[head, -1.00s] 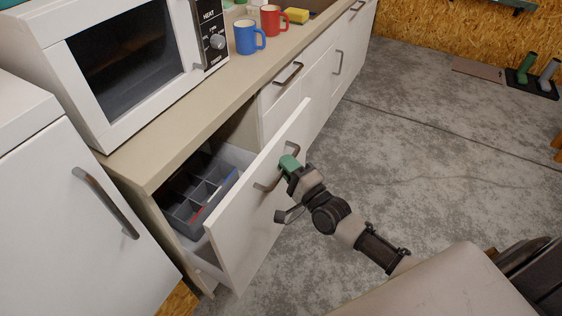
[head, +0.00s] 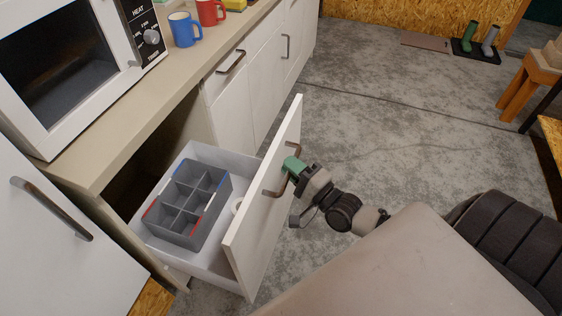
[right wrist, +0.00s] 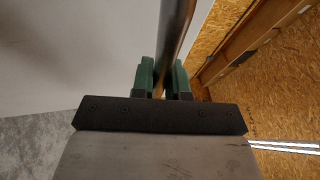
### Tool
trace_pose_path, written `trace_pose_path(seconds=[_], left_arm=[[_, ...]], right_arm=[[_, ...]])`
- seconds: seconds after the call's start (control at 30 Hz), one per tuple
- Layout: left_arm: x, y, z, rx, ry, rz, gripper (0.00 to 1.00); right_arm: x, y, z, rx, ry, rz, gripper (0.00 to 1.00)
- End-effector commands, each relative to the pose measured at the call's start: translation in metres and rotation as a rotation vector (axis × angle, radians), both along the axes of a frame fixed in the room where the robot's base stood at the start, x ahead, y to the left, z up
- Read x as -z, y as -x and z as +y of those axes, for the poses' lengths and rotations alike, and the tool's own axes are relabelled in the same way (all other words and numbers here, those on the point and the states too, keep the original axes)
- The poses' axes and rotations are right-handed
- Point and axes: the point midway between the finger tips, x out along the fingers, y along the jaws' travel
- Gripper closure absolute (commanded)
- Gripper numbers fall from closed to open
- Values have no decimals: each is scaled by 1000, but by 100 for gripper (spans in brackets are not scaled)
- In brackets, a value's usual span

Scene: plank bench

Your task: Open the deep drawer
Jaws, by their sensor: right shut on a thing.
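The deep drawer (head: 268,215) stands pulled well out from under the counter, with a tall white front. Its brown bar handle (head: 272,192) is on the outer face. My right gripper (head: 289,168) is shut on the handle with its green fingers. In the right wrist view the fingers (right wrist: 163,80) close around the handle bar (right wrist: 172,40), beside the white drawer front (right wrist: 90,45). Inside the drawer lies a grey divided tray (head: 188,203), and a small white round thing (head: 236,205) shows partly behind the front. My left gripper is not in view.
A microwave (head: 65,65), a blue mug (head: 185,30) and a red mug (head: 210,11) stand on the counter (head: 120,125). A white fridge-like door (head: 60,250) is at the left.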

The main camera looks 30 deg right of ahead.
Motion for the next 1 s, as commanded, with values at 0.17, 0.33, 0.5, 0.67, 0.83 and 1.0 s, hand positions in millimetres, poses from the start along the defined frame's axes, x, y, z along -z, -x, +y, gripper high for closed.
trace_pose_path(seconds=[0.17,0.33,0.5,0.67,0.83,1.0], left_arm=[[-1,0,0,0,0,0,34],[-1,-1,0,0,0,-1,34],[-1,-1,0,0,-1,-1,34],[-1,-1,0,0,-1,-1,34],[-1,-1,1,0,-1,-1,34],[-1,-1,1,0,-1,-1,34]], right_arm=[[2,6,-4,0,1,5,100],[1,8,-5,0,0,4,100],[1,7,-5,0,0,3,100],[1,7,-5,0,0,3,73],[1,7,-5,0,1,2,61],[1,7,-5,0,0,1,61]])
